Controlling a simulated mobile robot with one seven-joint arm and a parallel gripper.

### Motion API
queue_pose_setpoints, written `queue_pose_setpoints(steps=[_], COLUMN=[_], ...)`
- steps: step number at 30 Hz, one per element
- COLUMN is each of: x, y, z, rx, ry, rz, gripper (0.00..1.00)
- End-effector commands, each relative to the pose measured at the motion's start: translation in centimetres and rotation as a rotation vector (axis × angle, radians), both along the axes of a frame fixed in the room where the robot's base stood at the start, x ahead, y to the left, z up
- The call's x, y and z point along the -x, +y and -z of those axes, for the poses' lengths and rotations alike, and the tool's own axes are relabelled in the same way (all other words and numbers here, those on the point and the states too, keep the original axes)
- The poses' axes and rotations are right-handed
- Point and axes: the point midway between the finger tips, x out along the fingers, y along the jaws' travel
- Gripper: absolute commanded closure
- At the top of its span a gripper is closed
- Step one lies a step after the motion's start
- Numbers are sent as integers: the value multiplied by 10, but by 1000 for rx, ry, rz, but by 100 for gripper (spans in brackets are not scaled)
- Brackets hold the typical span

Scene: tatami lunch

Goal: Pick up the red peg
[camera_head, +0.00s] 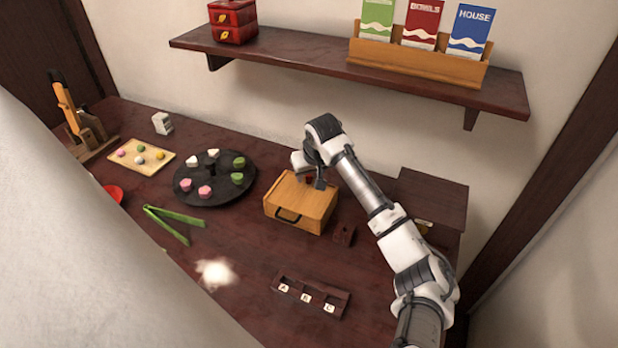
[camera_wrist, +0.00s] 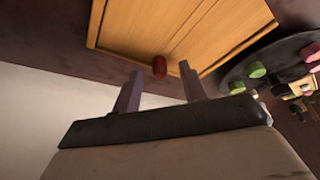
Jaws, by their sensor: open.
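The red peg (camera_wrist: 159,67) shows in the wrist view as a small rounded red thing at the edge of the wooden box (camera_wrist: 172,25). My gripper (camera_wrist: 161,78) is open, with one fingertip to each side of the peg in that view. I cannot tell whether the fingers reach down around it. In the head view, my gripper (camera_head: 319,184) is over the rear right part of the box (camera_head: 300,203), which has a dark handle on its front. A little red (camera_head: 309,179) shows beside the gripper there, and the rest of the peg is hidden.
A dark round tray (camera_head: 214,199) with sweets lies left of the box, with green tongs (camera_head: 180,218) in front of it. A small dark block (camera_head: 344,235) and a lettered rack (camera_head: 311,295) are at the front right. A shelf (camera_head: 345,70) hangs above.

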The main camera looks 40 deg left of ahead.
Motion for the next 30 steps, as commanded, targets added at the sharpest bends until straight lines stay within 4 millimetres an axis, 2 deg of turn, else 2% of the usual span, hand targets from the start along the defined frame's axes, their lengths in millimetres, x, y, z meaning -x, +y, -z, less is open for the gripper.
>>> queue_pose_setpoints(steps=[8, 15, 18, 26, 30], x=[0, 0, 0, 0, -1], y=[1, 1, 1, 1, 2], z=[3, 3, 3, 3, -5], rx=[0, 0, 0, 0, -2], ry=[0, 0, 0, 0, -2], rz=[-1, -1, -1, -1, -1], gripper=[59, 90, 100, 100, 100])
